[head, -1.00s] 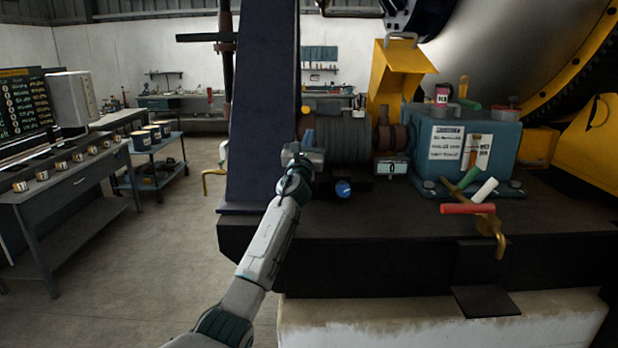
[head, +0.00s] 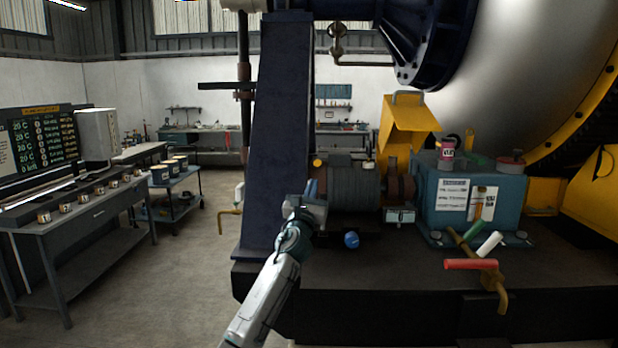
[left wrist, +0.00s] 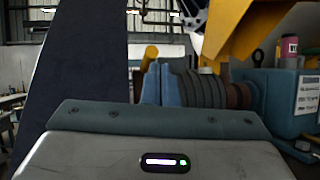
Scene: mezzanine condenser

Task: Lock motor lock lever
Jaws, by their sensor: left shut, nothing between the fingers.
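The motor (head: 353,188) is a grey ribbed cylinder on the dark plinth, right of the blue column. A small yellow-orange knob (head: 318,162) shows at its upper left end; it also shows in the left wrist view (left wrist: 150,53). I cannot tell for sure whether this is the lock lever. My left gripper (head: 309,190) is shut and empty, just left of the motor and below the knob. Its bluish fingers (left wrist: 161,86) point toward the motor end in the left wrist view. Contact with the knob cannot be made out. My right gripper is out of view.
A round blue knob (head: 351,240) sits on the plinth front below the motor. A blue gearbox (head: 470,208) and a brass valve with red, white and green handles (head: 471,264) stand to the right. The blue column (head: 277,140) is close on the left.

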